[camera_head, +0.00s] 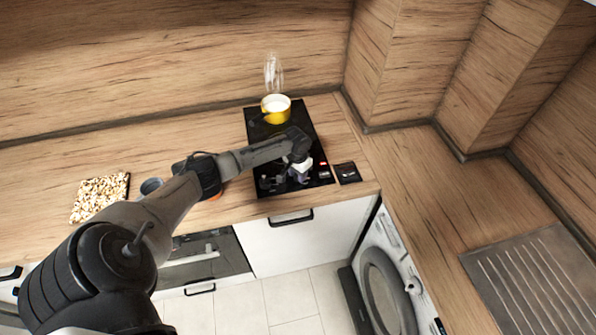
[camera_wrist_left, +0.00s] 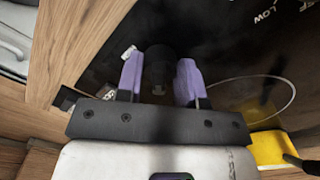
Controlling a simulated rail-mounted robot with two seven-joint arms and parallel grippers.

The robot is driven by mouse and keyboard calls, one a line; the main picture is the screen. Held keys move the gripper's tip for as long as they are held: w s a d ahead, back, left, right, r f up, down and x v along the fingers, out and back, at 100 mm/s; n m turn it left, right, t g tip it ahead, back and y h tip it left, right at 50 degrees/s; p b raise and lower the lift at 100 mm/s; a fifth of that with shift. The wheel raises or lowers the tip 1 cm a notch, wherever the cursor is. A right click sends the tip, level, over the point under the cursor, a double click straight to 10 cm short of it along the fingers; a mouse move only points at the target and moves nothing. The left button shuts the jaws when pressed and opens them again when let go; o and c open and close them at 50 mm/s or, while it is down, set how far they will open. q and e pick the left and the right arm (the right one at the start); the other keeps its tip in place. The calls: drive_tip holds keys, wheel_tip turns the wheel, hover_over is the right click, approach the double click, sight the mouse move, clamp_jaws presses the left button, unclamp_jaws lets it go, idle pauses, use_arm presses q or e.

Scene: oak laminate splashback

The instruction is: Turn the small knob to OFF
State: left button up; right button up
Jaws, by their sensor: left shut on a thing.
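The black hob (camera_head: 258,131) lies in the counter under my left arm. The small knob is a dark round shape (camera_wrist_left: 159,62) between the two purple fingers of my left gripper (camera_wrist_left: 160,80) in the left wrist view. The fingers are shut on it from both sides. In the head view my left gripper (camera_head: 299,177) is down at the front part of the hob, and it hides the knob. The knob's pointer and OFF mark cannot be made out. Part of a printed label shows upside down on the hob in the left wrist view. My right gripper is not in view.
A yellow pot (camera_head: 276,111) with white contents steams at the back of the hob. A small black plate (camera_head: 347,172) lies right of the hob. A speckled board (camera_head: 99,197) and a grey cup (camera_head: 151,186) stand left. The right counter is clear before the ridged drainer (camera_head: 540,280).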

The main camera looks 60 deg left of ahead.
use_arm(q)
drive_tip(key=n+p, duration=0.2)
drive_tip(key=p, duration=0.1)
drive_tip(key=n+p, duration=0.2)
drive_tip(key=shift+d+r, duration=0.1)
drive_tip(key=shift+r, duration=0.15)
drive_tip(key=n+p, duration=0.2)
drive_tip(key=n, duration=0.1)
drive_tip(key=shift+f, duration=0.1)
drive_tip(key=shift+f+n+p, duration=0.1)
drive_tip(key=shift+n+p, duration=0.6)
drive_tip(key=shift+n, duration=0.1)
drive_tip(key=o, duration=0.9)
